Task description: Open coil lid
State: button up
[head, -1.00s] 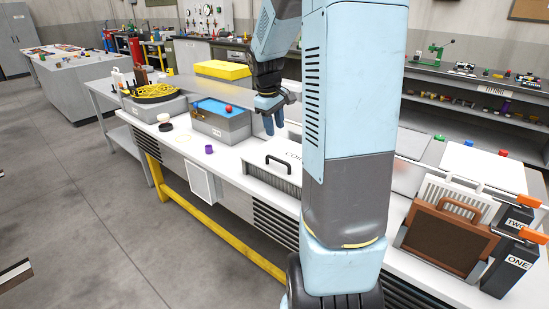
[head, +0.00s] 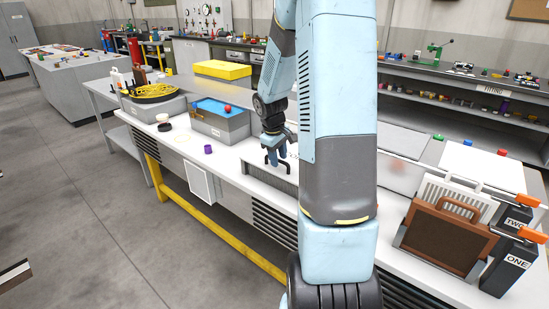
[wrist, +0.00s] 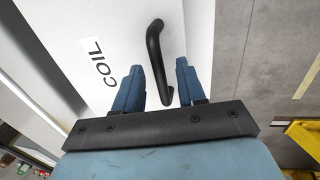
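The coil lid is a white panel (wrist: 103,25) marked COIL, with a black bar handle (wrist: 155,55). In the head view the coil box (head: 285,185) sits in the bench, partly hidden by my arm, and its lid looks closed. My gripper (wrist: 157,78) is pointed down over the lid, and it also shows in the head view (head: 277,157). Its two blue fingers are apart, one on each side of the near part of the handle. I cannot tell whether either finger touches the handle.
A grey box with a blue top (head: 218,106) and a red ball stands to the left on the bench. A brown-framed panel (head: 443,240) and dark bins ONE and TWO stand at the right.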

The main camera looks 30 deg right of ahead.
grip_shut()
dwell(0.4)
